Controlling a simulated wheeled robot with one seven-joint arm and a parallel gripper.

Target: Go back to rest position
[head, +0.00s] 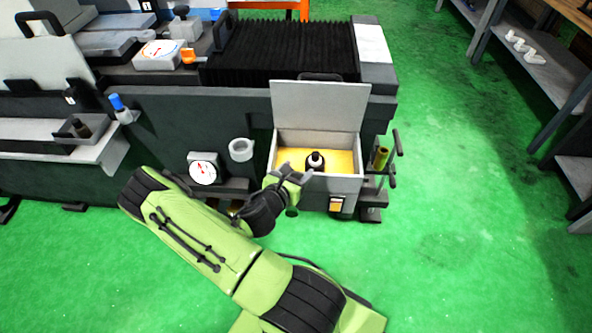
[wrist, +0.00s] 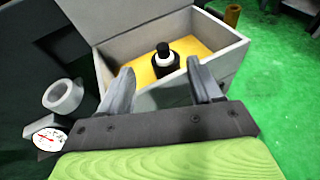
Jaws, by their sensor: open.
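My gripper (wrist: 158,92) is open, its two grey fingers apart with nothing between them. In the head view, my gripper (head: 297,175) is at the front left of an open grey box (head: 335,185) on the machine's front. In the wrist view the box (wrist: 205,70) lies just beyond the fingertips. A dark bottle with a white collar and black cap (head: 315,161) stands upright on the yellow floor of the box. It also shows in the wrist view (wrist: 165,58), apart from the fingers.
The grinder (head: 240,105) fills the upper left. The box lid (head: 320,106) is raised. A round dial (head: 204,171) and a grey ring (head: 241,149) are left of my gripper. A clamp-like fixture (head: 375,185) is right of the box. Green floor is clear at right.

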